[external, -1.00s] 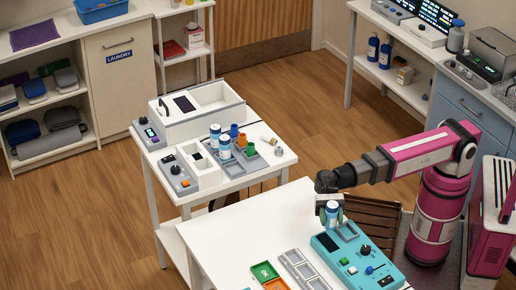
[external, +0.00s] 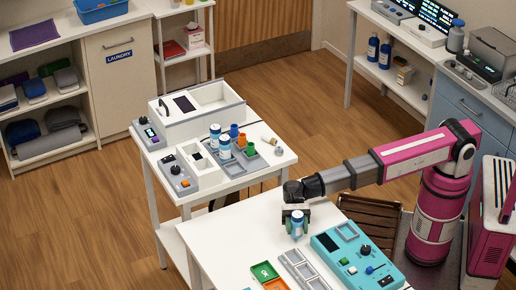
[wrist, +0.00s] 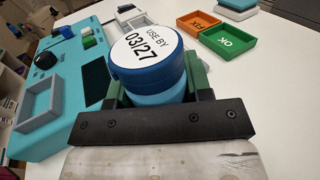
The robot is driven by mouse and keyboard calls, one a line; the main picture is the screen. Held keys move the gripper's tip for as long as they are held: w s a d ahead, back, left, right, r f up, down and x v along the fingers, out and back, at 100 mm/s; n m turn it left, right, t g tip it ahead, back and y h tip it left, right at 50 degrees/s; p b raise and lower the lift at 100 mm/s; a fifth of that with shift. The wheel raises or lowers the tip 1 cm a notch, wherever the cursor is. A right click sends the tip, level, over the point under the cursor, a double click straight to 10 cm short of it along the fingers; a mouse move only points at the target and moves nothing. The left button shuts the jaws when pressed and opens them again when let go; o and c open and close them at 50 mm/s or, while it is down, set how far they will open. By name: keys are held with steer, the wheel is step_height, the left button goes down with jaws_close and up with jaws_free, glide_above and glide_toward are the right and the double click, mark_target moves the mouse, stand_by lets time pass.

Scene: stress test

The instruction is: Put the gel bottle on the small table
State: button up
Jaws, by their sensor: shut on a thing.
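My gripper (external: 296,216) is shut on a blue-and-white bottle (external: 297,228), upright at the right side of the front white table (external: 225,240). In the wrist view this bottle (wrist: 150,62) has a blue rim and a white top reading "USE BY 03/27", between green fingers. Whether its base touches the table is unclear. I cannot read a name showing that it is the gel bottle. Two similar bottles, one at the back (external: 215,135) and one in front (external: 225,148), stand on the smaller white table (external: 275,160) behind. Which table the task means is not marked.
A teal device (external: 350,260) with a knob and grey tray sits right of my gripper. Grey slotted trays (external: 300,268), a green OK tray (external: 264,272) and an orange FIX tray (wrist: 199,23) lie nearby. The front table's left part is clear.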

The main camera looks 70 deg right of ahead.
steer(key=shift+f, duration=1.15)
steer(key=o, duration=0.7)
steer(key=shift+f, duration=0.1)
steer(key=shift+d, duration=0.15)
steer(key=v, duration=1.1)
steer(key=shift+d, duration=0.1)
steer(key=o, duration=0.4)
steer(key=shift+w+d, duration=0.15)
steer(key=shift+d, duration=0.05)
steer(key=shift+c, duration=0.2)
